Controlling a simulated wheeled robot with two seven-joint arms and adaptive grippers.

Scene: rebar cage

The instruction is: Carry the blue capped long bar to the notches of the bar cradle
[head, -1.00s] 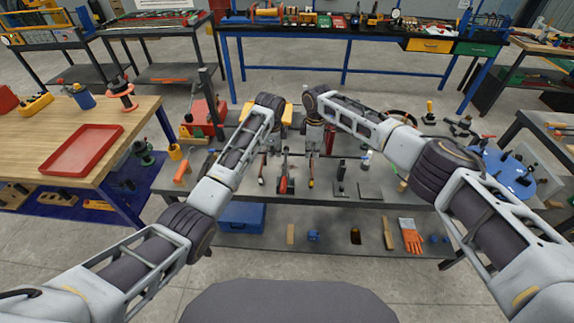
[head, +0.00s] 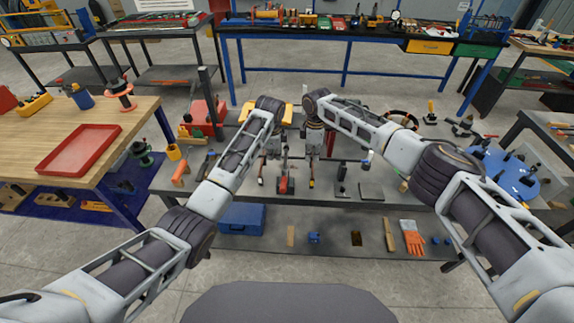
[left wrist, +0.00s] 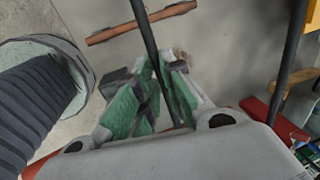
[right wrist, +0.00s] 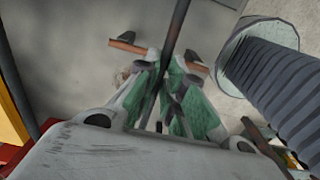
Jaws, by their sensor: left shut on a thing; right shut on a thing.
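A thin dark long bar runs between the green-padded fingers of my left gripper (left wrist: 150,95), and the bar shows above them in the left wrist view (left wrist: 143,28). A dark bar also runs between the green-padded fingers of my right gripper (right wrist: 168,90), showing above them in the right wrist view (right wrist: 179,25). Both grippers are shut on it, side by side over the middle of the grey bench in the head view.
The grey bench (head: 372,190) holds a red-and-grey tool (head: 285,184), a steering-wheel-like ring and a blue round plate (head: 508,172). A dark post (head: 209,100) rises at the back left. The lower shelf carries a blue case (head: 242,217) and orange gloves (head: 412,238).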

